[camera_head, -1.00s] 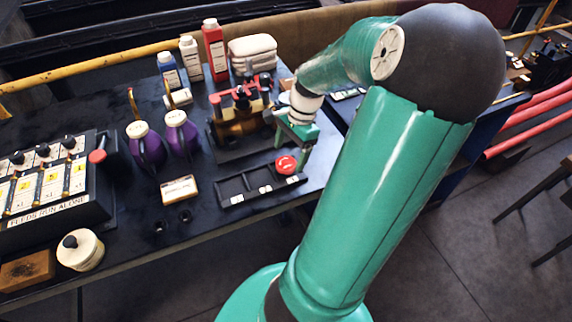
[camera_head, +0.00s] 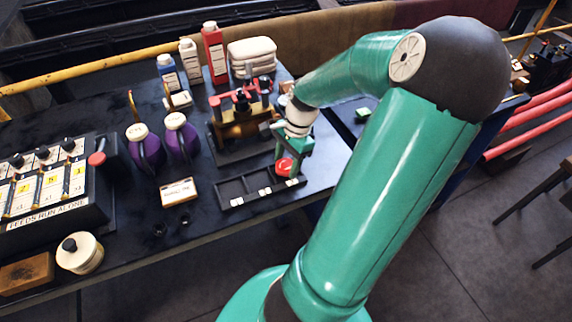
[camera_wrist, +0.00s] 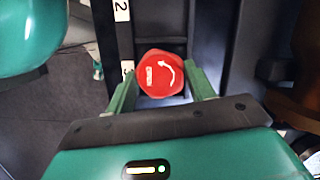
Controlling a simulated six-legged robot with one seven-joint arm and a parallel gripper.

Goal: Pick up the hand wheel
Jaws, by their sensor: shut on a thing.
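The hand wheel (camera_head: 284,167) is a small red knob with a white curved arrow on its face. It sits at the right end of the black compartment tray (camera_head: 232,202). My gripper (camera_head: 286,172) reaches down over it, and its fingers hide part of it. In the wrist view the hand wheel (camera_wrist: 161,74) lies between the two green fingers of my gripper (camera_wrist: 162,92), which are shut on it. I cannot tell whether it is clear of the tray.
A brass valve assembly with red handles (camera_head: 240,125) stands just behind the tray. Two purple jugs (camera_head: 182,140), a small labelled box (camera_head: 178,192) and a control panel (camera_head: 50,185) are to the left. Bottles and a folded white cloth (camera_head: 252,57) are at the back.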

